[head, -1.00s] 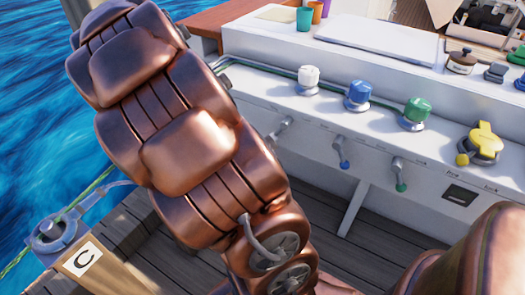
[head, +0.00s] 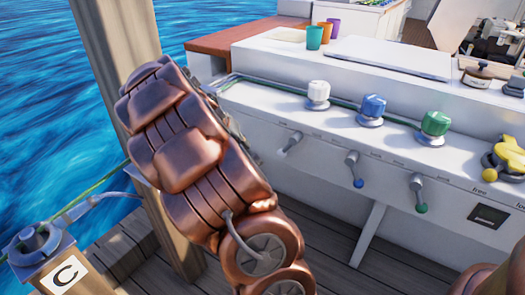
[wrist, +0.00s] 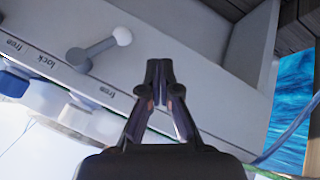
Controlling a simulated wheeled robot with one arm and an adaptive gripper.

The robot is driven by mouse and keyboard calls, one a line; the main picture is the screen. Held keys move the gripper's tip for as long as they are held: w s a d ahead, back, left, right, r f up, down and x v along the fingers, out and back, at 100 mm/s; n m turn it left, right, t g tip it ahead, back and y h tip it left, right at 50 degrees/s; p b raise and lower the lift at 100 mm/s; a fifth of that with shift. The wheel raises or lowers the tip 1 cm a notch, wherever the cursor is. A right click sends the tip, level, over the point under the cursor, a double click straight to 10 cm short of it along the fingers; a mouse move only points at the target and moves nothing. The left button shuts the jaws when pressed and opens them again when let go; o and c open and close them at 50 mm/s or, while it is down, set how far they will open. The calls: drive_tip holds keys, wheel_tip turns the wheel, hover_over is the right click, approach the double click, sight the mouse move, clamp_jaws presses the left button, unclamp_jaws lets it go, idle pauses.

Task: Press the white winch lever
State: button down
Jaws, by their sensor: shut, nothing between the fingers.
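The white winch lever (head: 291,142) is a short grey lever on the front face of the white console, below the white winch (head: 318,95). In the wrist view the lever (wrist: 100,47) shows a grey arm with a white ball tip. My gripper (wrist: 158,66) is shut and empty. In the wrist view its fingertips appear to the right of the lever's white ball and slightly lower in the picture, apart from it. In the head view my copper arm stands left of the lever and my fingers are hidden.
A blue-tipped lever (head: 355,169) and a green-tipped lever (head: 419,193) are along the same face to the right. Blue (head: 372,109) and green (head: 435,127) winches stand above them. A wooden post (head: 140,60) rises behind my arm. A rope runs along the console.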

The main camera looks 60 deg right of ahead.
sight(285, 149)
drive_tip(key=s+d+f+b, duration=0.4)
drive_tip(key=d+f, duration=0.3)
drive_tip(key=d, duration=0.1)
drive_tip(key=shift+s, duration=0.4)
